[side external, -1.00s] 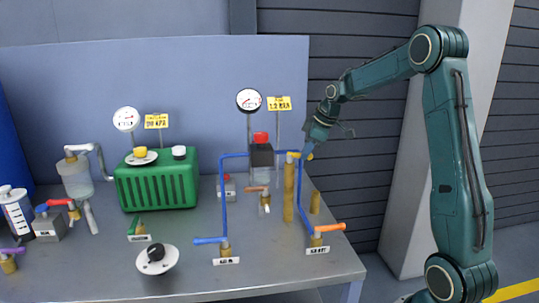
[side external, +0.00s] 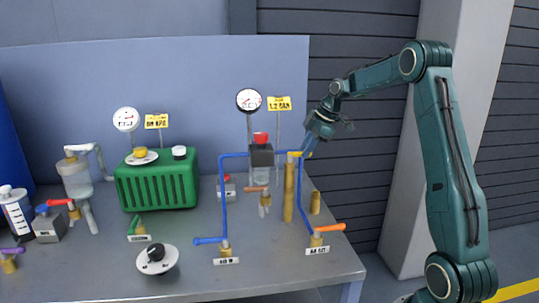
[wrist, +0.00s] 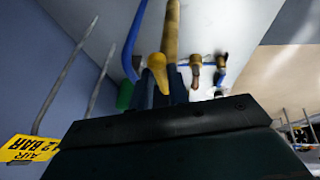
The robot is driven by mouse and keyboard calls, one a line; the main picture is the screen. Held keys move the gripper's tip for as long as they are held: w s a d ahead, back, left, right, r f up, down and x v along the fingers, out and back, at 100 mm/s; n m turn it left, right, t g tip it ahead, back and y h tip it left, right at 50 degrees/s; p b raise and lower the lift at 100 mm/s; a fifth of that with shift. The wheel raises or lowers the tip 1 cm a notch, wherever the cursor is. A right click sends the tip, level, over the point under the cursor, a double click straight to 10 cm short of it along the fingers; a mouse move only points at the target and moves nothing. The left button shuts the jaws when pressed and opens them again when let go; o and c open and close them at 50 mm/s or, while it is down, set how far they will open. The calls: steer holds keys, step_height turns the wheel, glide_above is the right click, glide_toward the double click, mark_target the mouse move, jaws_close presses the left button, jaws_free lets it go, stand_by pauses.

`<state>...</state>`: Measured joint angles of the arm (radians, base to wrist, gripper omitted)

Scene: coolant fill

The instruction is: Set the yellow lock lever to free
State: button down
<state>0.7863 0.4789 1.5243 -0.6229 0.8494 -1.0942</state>
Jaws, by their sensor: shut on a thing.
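The yellow lock lever (side external: 294,154) sits at the top of a tall brass post (side external: 289,190) near the right side of the bench. My gripper (side external: 305,151) reaches down to it from the upper right. In the wrist view the lever's rounded yellow end (wrist: 156,66) lies between the two dark blue fingers of my gripper (wrist: 162,84), which are shut on it. The brass post (wrist: 171,30) runs away behind the lever. The fingers hide part of the lever, and any marking for its positions cannot be made out.
A blue pipe (side external: 223,200) rises left of the post, and another runs down beside it. An orange-handled valve (side external: 328,229) stands at the front right. Free air lies to the right.

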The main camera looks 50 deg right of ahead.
steer(key=c, duration=1.3)
jaws_free()
steer(key=shift+c, duration=0.2)
steer(key=shift+r, duration=0.1)
steer(key=v, duration=1.3)
steer(key=shift+s+r, duration=0.15)
steer(key=shift+r, duration=0.15)
